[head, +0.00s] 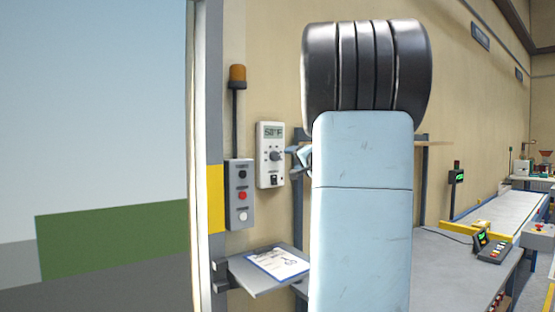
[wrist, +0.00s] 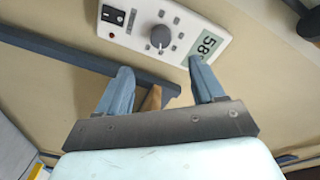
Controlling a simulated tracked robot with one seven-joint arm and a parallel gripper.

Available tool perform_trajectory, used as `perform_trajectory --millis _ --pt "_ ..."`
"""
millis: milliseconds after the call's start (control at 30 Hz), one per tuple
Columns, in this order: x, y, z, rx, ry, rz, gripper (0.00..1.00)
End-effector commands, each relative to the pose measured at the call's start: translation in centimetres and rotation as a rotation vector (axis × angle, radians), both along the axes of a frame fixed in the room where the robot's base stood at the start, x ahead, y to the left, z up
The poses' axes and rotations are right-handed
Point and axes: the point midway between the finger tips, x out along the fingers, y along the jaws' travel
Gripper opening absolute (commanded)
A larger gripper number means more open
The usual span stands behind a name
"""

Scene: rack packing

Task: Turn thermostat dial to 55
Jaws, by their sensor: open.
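The white thermostat (head: 270,155) is mounted on the beige wall. It also shows at the top of the wrist view (wrist: 172,16). Its display (wrist: 207,48) seems to read 58, tilted in the wrist view; the digits are small in the head view. The round grey dial (wrist: 160,36) sits mid-panel and shows small in the head view (head: 275,156). My gripper (wrist: 160,66) is open and empty, its two fingers apart and pointing toward the thermostat. In the head view its fingertips (head: 303,158) are just right of the thermostat, mostly hidden by my arm. I see no contact with the dial.
A grey button box (head: 239,195) with an orange lamp (head: 237,77) above it is left of the thermostat. A small shelf (head: 250,279) with a clipboard (head: 278,263) is below. A workbench (head: 450,262) stands at right. A dark rail (wrist: 70,55) crosses near the fingers.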

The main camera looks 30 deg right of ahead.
Motion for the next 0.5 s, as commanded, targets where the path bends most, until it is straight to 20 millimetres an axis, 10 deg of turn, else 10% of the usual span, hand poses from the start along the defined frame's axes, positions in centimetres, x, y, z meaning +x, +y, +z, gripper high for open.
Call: perform_trajectory --millis 500 --pt "9.0 -0.8 -0.1 -0.001 0.001 0.001 0.68"
